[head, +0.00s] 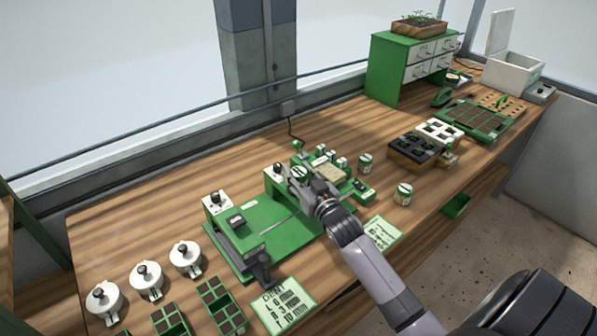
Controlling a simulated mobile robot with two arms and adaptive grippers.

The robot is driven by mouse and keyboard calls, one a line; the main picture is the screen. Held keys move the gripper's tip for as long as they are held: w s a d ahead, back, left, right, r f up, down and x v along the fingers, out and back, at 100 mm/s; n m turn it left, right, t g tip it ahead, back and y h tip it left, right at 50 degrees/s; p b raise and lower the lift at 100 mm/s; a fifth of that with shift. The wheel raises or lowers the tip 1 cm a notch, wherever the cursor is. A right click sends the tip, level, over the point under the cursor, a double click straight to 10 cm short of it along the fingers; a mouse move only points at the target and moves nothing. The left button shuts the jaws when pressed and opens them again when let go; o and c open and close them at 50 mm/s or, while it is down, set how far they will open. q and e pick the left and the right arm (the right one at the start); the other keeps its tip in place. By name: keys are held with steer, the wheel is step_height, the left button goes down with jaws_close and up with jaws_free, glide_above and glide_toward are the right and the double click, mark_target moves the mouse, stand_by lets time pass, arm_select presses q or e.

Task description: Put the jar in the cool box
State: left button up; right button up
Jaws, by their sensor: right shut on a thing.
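My right gripper (305,184) is over the green seeder machine in the middle of the bench. It is shut on a small jar (299,173) with a green and white striped top. The gripper and wrist hide most of this jar, so its contact with the machine below cannot be told. Two similar jars stand upright on the bench to the right, one farther back (365,161) and one nearer (403,194). The white cool box (512,76) stands at the far right end of the bench with its lid (499,32) raised. My left gripper is not in view.
Between the gripper and cool box are a dark cell tray (412,151), a white cell tray (439,131) and a green tray (474,120). A green drawer cabinet (391,69) stands behind. White lidded pots (146,278) line the front left. Bare wood lies between jars and cabinet.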

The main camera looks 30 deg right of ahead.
steer(key=shift+f, duration=0.15)
steer(key=o, duration=1.2)
